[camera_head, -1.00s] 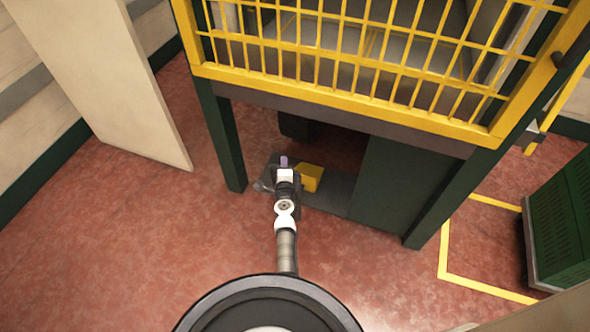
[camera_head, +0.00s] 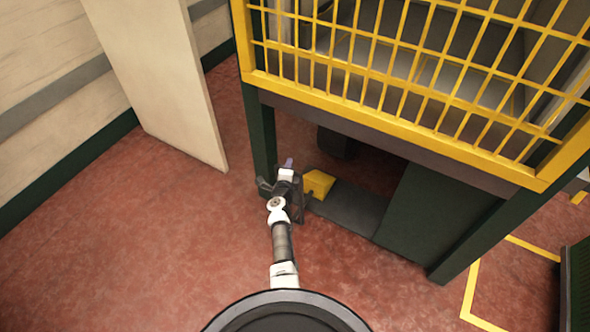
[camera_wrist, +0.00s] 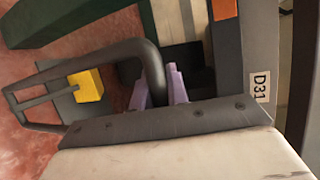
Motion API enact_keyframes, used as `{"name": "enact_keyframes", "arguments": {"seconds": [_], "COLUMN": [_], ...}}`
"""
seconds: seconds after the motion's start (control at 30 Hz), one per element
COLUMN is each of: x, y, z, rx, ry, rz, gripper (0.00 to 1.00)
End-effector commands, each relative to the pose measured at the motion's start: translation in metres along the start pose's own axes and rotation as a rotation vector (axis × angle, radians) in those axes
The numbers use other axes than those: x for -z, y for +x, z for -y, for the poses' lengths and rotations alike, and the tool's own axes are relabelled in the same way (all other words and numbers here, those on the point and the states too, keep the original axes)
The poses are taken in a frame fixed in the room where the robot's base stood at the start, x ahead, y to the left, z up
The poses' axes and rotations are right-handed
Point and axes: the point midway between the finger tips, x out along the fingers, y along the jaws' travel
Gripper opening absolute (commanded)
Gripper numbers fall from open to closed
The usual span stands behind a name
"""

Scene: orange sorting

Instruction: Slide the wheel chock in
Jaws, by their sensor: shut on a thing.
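The yellow wheel chock (camera_head: 318,184) is low under the caged platform, at the left end of a dark grey floor plate (camera_head: 350,210). It shows as a yellow block in the wrist view (camera_wrist: 87,86), joined by a thin bar to what looks like its dark frame handle (camera_wrist: 90,64). My gripper (camera_head: 287,168) is beside the platform's left leg, left of the chock. In the wrist view its purple fingers (camera_wrist: 160,88) are shut on the dark handle. A dark wheel (camera_head: 337,143) is partly hidden beneath the platform, behind the chock.
The platform's dark green left leg (camera_head: 261,145) stands close behind my gripper. A yellow cage (camera_head: 400,100) overhangs the area. A dark green panel (camera_head: 430,215) closes the right side. A beige panel (camera_head: 160,80) stands at left. Red floor (camera_head: 150,240) is clear at front left.

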Motion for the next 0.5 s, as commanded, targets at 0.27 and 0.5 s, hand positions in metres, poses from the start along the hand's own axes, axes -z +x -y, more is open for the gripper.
{"name": "enact_keyframes", "arguments": {"seconds": [0.27,0.5], "x": [-0.0061,-0.0067], "y": [0.0026,0.0025], "z": [0.0033,0.0033], "rx": [0.004,0.004], "ry": [0.001,0.000], "rz": [0.008,0.009], "gripper": [0.00,0.32]}}
